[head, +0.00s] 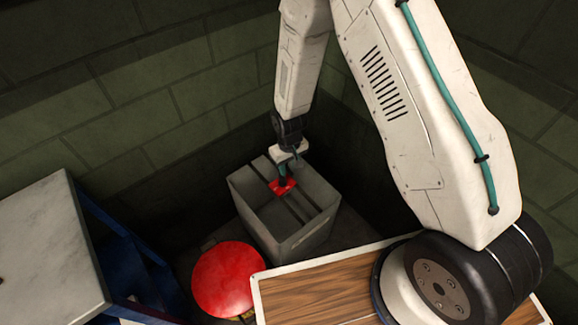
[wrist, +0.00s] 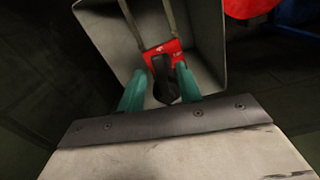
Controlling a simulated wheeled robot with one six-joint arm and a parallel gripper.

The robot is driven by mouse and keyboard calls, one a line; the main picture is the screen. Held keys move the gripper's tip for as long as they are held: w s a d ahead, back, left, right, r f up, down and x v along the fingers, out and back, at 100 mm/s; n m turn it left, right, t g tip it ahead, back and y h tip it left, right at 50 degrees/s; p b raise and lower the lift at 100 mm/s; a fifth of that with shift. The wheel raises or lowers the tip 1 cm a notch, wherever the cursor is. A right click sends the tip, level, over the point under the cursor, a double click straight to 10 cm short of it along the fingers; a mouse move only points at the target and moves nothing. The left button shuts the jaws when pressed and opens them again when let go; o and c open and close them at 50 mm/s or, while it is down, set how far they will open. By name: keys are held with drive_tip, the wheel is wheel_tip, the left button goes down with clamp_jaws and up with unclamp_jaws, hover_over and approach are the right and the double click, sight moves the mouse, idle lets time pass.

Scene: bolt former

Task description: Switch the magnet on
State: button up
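A red magnet block with a black knob (wrist: 164,78) sits at the grey box; its red face (wrist: 170,50) bears small pale markings too small to read. In the head view the red part (head: 284,188) shows just under my gripper (head: 287,172). In the wrist view my gripper's two teal fingers (wrist: 161,76) stand on either side of the knob, apart, with a gap visible to the left finger. Whether the right finger touches the knob I cannot tell. The knob's underside is hidden.
The grey open box (head: 308,243) has slats across it and stands in the corner by the brick walls. A round red stool top (head: 222,279) is in front of it. A grey-topped blue-framed table (head: 45,240) is at left, a wooden board (head: 320,291) at the front.

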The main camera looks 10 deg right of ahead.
drive_tip(key=shift+f, duration=0.25)
clamp_jaws()
drive_tip(key=shift+w+d+n, duration=0.2)
drive_tip(key=shift+d+n, duration=0.25)
drive_tip(key=shift+n, duration=0.75)
unclamp_jaws()
wheel_tip(320, 180, up, 8)
